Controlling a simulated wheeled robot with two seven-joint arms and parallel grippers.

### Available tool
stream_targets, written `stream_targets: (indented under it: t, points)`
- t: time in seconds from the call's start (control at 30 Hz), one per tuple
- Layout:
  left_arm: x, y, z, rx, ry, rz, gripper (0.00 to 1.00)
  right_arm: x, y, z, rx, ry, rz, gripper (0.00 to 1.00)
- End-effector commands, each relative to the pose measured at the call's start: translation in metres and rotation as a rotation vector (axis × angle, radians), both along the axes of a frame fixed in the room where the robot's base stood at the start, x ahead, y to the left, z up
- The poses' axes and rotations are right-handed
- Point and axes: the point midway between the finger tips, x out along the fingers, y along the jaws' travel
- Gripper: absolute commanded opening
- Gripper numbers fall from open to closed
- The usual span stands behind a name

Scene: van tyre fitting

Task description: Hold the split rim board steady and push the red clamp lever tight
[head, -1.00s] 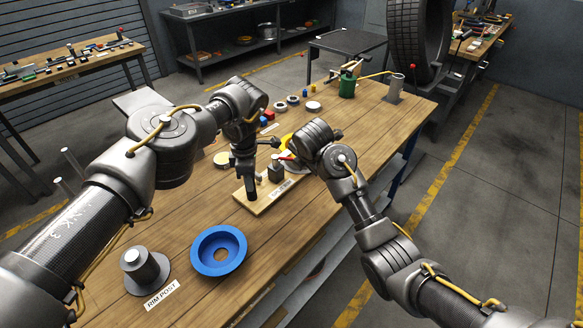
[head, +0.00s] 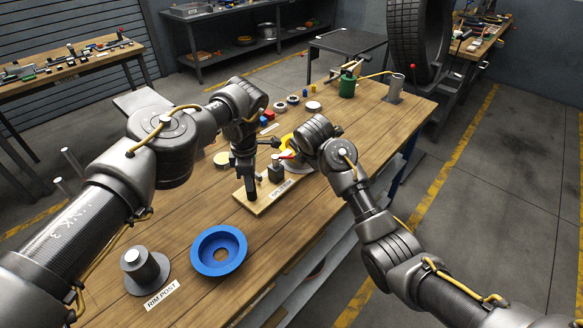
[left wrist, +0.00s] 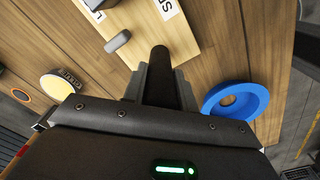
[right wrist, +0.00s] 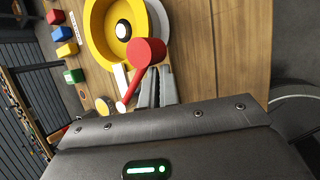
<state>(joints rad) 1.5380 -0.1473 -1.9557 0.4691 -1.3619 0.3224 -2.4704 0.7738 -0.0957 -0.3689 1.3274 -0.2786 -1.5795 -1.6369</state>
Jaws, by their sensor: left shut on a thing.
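The split rim board (head: 262,205) is a light wooden plate with a white label on the workbench. My left gripper (head: 250,188) is shut around a black upright post on the board; the post (left wrist: 160,62) shows between the fingers in the left wrist view. The red clamp lever (right wrist: 131,88) has a round red knob (right wrist: 146,52) and shows in the right wrist view, beside the yellow rim (right wrist: 95,22). My right gripper (right wrist: 160,88) looks shut and empty, with its fingertips close beside the knob; whether they touch it I cannot tell. In the head view its fingertips are mostly hidden.
A blue ring (head: 218,251) and a grey rim post (head: 144,269) stand at the near end of the bench. A green can (head: 347,86) and a grey cylinder (head: 395,88) stand at the far end. The bench's right side is mostly clear.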

Motion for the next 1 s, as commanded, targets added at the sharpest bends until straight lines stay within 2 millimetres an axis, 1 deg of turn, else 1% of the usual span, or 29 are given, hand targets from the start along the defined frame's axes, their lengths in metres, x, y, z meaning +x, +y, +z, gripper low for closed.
stream_targets:
  t: [0.03, 0.33, 0.7, 1.0]
  points:
    - [0.0, 0.003, 0.0, 0.004, 0.002, 0.004, 0.0, 0.001, -0.004, 0.0, -0.001, 0.001, -0.008, 0.0]
    - [0.0, 0.003, 0.0, 0.004, 0.002, 0.005, 0.0, 0.003, -0.005, 0.001, -0.001, 0.0, -0.009, 0.0]
    - [0.0, 0.003, -0.001, 0.005, 0.002, 0.005, 0.0, 0.016, -0.007, 0.001, -0.001, 0.0, -0.01, 0.0]
    - [0.0, 0.004, 0.0, 0.006, 0.003, 0.005, 0.0, 0.016, -0.007, 0.001, -0.001, 0.0, -0.01, 0.0]
